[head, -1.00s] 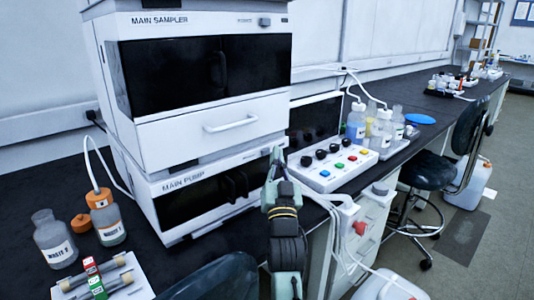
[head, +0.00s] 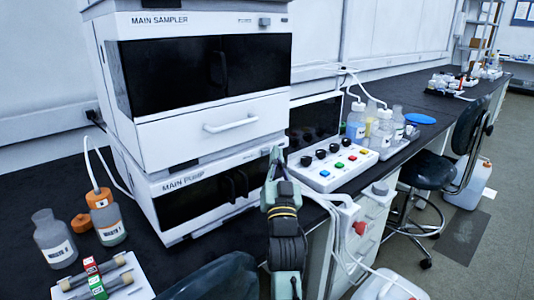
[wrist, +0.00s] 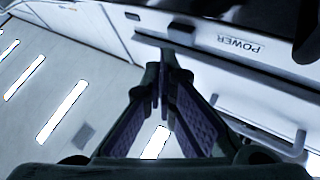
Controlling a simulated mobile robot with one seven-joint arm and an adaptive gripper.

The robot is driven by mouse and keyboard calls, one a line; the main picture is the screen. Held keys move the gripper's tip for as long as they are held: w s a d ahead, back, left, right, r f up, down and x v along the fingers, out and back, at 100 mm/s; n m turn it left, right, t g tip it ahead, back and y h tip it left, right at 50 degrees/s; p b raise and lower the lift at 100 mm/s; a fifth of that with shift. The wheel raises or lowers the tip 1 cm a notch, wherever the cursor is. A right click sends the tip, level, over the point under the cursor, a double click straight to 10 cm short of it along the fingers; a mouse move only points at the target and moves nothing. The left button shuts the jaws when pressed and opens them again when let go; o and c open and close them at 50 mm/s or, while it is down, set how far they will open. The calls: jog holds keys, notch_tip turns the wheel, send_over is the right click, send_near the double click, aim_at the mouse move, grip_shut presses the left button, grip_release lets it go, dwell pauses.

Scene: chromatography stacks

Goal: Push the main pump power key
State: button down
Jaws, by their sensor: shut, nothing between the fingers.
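The main pump (head: 200,160) is the white unit under the main sampler, with dark front doors. In the wrist view its white front strip carries an upside-down POWER label (wrist: 240,44). A small dark key (wrist: 182,28) sits beside that label, just beyond my fingertips. My gripper (wrist: 172,70) is shut and empty, pointing at the strip near this key. I cannot tell whether the tips touch it. In the head view my gripper (head: 277,154) is at the right end of the pump's upper front strip and hides the key there.
The main sampler (head: 200,95) stands on top of the pump. A control box (head: 332,168) with knobs and coloured buttons is close on the right. Bottles (head: 104,216) and a small rack (head: 98,280) stand at the left.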

jog(key=shift+w+a, duration=0.3)
jog(key=shift+w+a+p, duration=0.35)
dwell(0.9)
jog(key=shift+s+d+b, duration=0.45)
jog(key=shift+s+d, duration=0.25)
jog(key=s+d+b, duration=0.3)
jog(key=s+d, duration=0.1)
jog(key=shift+s, duration=0.15)
dwell(0.5)
